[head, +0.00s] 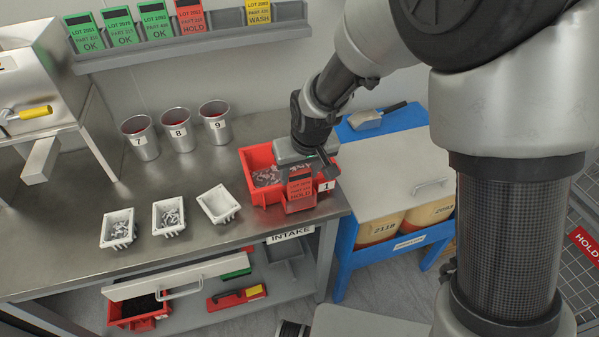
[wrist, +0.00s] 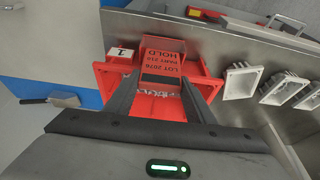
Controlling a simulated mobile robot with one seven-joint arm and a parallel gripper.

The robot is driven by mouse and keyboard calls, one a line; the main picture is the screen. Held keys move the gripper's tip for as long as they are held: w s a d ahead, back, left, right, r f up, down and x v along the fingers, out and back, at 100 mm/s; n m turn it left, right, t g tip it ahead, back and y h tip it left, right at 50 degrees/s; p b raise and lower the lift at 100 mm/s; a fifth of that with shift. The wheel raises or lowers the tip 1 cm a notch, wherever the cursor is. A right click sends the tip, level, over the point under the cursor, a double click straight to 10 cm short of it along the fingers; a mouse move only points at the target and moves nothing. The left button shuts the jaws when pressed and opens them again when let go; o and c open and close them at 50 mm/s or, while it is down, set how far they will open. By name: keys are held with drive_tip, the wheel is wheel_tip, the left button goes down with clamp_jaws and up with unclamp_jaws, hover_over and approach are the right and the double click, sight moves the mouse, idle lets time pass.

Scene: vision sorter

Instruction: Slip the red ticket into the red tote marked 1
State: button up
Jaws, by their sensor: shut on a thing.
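The red ticket (head: 300,187) reads HOLD and is held upright in my gripper (head: 312,163) at the front of the red tote. The red tote marked 1 (head: 257,155) stands at the right end of the steel bench and holds grey parts. In the wrist view, the ticket (wrist: 163,58) is between my two fingers (wrist: 160,84), over the tote's front side. The tote (wrist: 108,76) shows around it, with its white 1 label left of the ticket. I cannot tell whether the ticket touches the tote.
A wall rack (head: 190,46) holds green, red and yellow tickets. A blue cabinet (head: 345,250) with a scoop on top stands to the right.

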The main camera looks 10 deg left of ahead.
drive_tip(key=shift+f, duration=0.15)
drive_tip(key=shift+f+b, duration=0.3)
drive_tip(key=shift+b, duration=0.15)
drive_tip(key=shift+f, duration=0.2)
idle(0.8)
drive_tip(key=o, duration=1)
drive_tip(key=shift+r+p, duration=2.45)
drive_tip(key=shift+r, duration=1.5)
